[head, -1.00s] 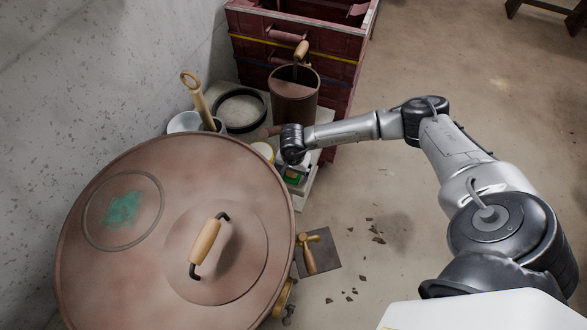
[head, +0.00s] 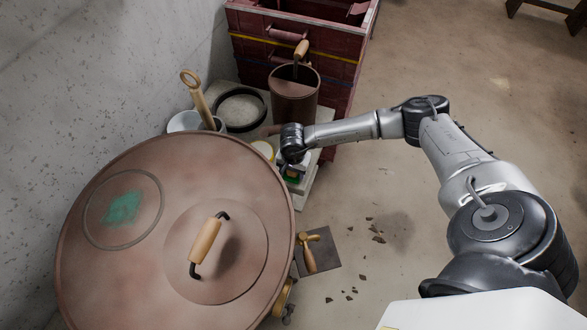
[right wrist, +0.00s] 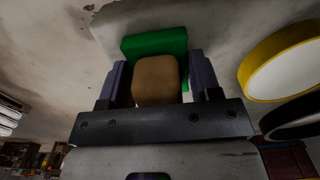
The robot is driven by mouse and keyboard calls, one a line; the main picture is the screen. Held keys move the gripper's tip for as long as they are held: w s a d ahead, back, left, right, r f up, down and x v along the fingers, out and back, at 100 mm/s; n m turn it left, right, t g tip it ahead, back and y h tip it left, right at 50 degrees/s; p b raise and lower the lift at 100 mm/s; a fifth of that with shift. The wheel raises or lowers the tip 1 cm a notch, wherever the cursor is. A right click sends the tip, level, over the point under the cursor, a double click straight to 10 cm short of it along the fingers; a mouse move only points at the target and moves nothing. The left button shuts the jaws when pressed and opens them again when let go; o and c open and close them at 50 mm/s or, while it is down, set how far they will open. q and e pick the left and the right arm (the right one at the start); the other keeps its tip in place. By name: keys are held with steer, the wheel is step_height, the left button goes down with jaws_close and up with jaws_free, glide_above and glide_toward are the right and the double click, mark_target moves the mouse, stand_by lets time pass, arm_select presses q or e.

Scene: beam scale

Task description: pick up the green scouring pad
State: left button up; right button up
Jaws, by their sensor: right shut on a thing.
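The green scouring pad (right wrist: 150,46) shows in the right wrist view as a green slab with a tan block (right wrist: 156,80) on its near side. My right gripper (right wrist: 157,72) has one finger on each side of the tan block and is shut on the pad. In the head view the right gripper (head: 291,168) points down over the pale ledge, with a bit of the green pad (head: 290,178) showing below it. The wrist hides most of the pad there. My left gripper is not in view.
A large copper lid (head: 150,255) with a wooden handle fills the lower left. A yellow-rimmed round thing (head: 264,150) sits close left of the gripper. A brown cylinder (head: 294,100) and a dark red crate (head: 345,75) stand behind.

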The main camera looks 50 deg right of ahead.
steer(key=shift+r, duration=0.1)
steer(key=shift+r, duration=0.55)
step_height(320, 180, up, 2)
steer(key=shift+r+b, duration=0.25)
steer(key=shift+b, duration=0.25)
steer(key=s+d+r+b, duration=0.2)
steer(key=s+r, duration=0.5)
steer(key=s, duration=0.4)
steer(key=shift+d, duration=0.9)
steer(key=shift+r, duration=0.15)
